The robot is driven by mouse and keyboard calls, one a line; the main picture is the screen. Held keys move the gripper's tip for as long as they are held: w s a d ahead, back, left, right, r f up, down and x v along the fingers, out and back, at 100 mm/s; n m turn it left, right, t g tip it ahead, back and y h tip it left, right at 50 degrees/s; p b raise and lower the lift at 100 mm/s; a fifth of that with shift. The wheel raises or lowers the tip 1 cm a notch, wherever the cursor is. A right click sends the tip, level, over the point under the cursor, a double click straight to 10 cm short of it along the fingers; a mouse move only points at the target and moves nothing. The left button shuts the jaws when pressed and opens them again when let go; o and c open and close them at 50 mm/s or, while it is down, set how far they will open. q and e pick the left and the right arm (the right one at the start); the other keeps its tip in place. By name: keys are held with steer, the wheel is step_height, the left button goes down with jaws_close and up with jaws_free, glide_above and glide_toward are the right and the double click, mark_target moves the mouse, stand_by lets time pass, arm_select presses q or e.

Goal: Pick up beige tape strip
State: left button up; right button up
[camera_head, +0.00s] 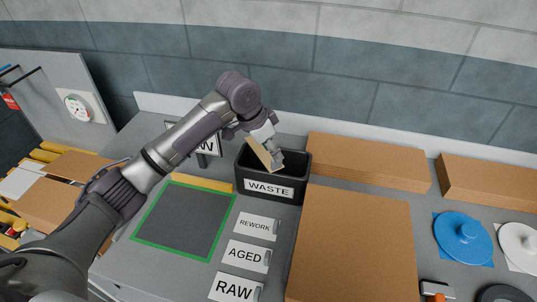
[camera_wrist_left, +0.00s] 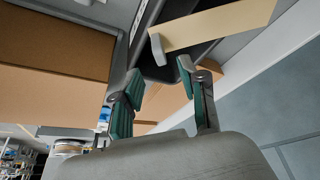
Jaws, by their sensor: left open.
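The beige tape strip (camera_head: 258,151) is tilted at the mouth of the black WASTE bin (camera_head: 269,188). It also shows in the left wrist view (camera_wrist_left: 222,24), with a small grey piece at its near end. My left gripper (camera_head: 275,157) is over the bin, close beside the strip. In the left wrist view its two green-padded fingers (camera_wrist_left: 158,72) are spread apart, with the strip beyond the tips and not clearly between them. I cannot tell whether the strip touches a finger or rests on the bin. My right gripper is not in view.
A green-framed dark mat (camera_head: 184,220) lies left of the REWORK (camera_head: 255,226), AGED (camera_head: 246,256) and RAW (camera_head: 235,288) labels. A large cardboard box (camera_head: 350,245) stands right of the bin, with flat boxes (camera_head: 370,160) behind. A blue disc (camera_head: 462,238) lies farther right.

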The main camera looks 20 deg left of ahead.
arm_select(q)
steer(key=shift+w+d+f, duration=0.1)
steer(key=shift+f, duration=0.45)
steer(key=p+x, duration=0.1)
steer(key=x, duration=0.2)
steer(key=shift+f+p, duration=0.3)
steer(key=shift+f, duration=0.05)
steer(key=shift+w+d+f, duration=0.1)
steer(key=shift+w+f, duration=0.05)
steer(key=shift+f, duration=0.25)
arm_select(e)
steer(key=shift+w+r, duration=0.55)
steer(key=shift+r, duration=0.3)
arm_select(q)
steer(key=shift+c, duration=0.2)
jaws_close()
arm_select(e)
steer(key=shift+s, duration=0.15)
